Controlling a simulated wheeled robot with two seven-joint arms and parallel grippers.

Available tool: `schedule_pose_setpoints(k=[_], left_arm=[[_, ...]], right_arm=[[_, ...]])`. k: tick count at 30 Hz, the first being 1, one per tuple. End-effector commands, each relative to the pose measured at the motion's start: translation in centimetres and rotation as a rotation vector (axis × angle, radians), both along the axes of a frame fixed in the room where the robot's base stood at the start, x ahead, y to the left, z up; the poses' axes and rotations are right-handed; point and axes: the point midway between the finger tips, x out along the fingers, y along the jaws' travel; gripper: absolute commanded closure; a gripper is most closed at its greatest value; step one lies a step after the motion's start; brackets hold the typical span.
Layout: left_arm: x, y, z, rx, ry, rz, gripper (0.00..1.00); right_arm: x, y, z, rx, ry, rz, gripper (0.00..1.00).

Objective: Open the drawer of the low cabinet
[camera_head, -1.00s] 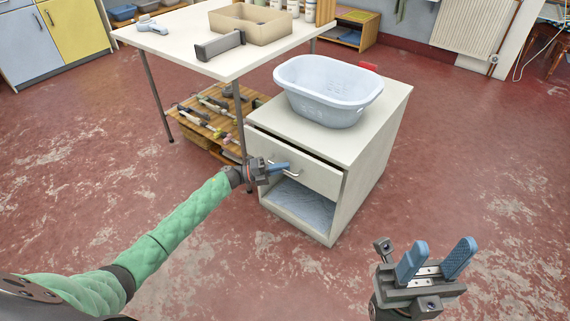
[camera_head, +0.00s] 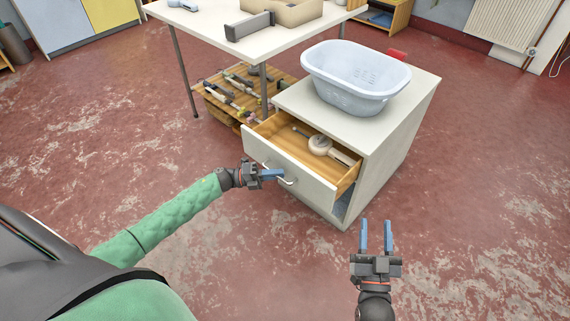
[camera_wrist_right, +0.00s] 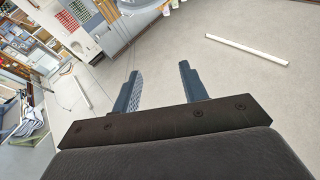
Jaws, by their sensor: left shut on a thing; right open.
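The low cabinet (camera_head: 400,136) is white and stands at the centre right in the head view. Its drawer (camera_head: 290,172) is pulled well out, and its wooden inside shows. A round pale object with a handle (camera_head: 320,145) and a small dark item lie in the drawer. My left gripper (camera_head: 272,175) is shut on the drawer's metal handle (camera_head: 288,180) at the drawer front. My right gripper (camera_head: 376,236) is open and empty in front of the cabinet, apart from it; its two blue fingers also show in the right wrist view (camera_wrist_right: 160,92).
A light blue basin (camera_head: 355,80) stands on the cabinet top. A white table (camera_head: 210,28) with a beige bin (camera_head: 285,10) is behind left, above a wooden shelf of tools (camera_head: 240,95). The red floor around the cabinet is mostly clear.

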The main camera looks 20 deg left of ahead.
Motion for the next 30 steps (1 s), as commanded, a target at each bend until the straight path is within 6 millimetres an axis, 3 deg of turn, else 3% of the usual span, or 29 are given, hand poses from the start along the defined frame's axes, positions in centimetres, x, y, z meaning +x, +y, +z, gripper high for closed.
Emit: schedule_pose_setpoints(k=[3, 8, 15, 24, 30], left_arm=[[-2.1, 0.8, 0.0, 0.002, 0.004, 0.000, 1.00], [-4.6, 1.7, 0.0, 0.001, 0.004, 0.001, 1.00], [-8.1, 2.9, 0.0, 0.001, 0.004, 0.000, 1.00], [-11.1, 4.0, -0.1, 0.001, 0.003, 0.000, 1.00], [-12.0, 4.4, -0.1, 0.000, 0.001, 0.000, 1.00]], right_arm=[[0.1, 0.3, -5.1, -0.039, 0.159, 0.011, 0.57], [-0.8, 0.6, -11.9, -0.086, 0.365, 0.027, 0.57], [-3.8, 0.4, -21.1, -0.149, 0.651, 0.051, 0.57], [-8.1, -0.1, -28.7, -0.201, 0.899, 0.076, 0.57], [-9.7, -0.3, -31.0, -0.217, 0.978, 0.084, 0.57]])
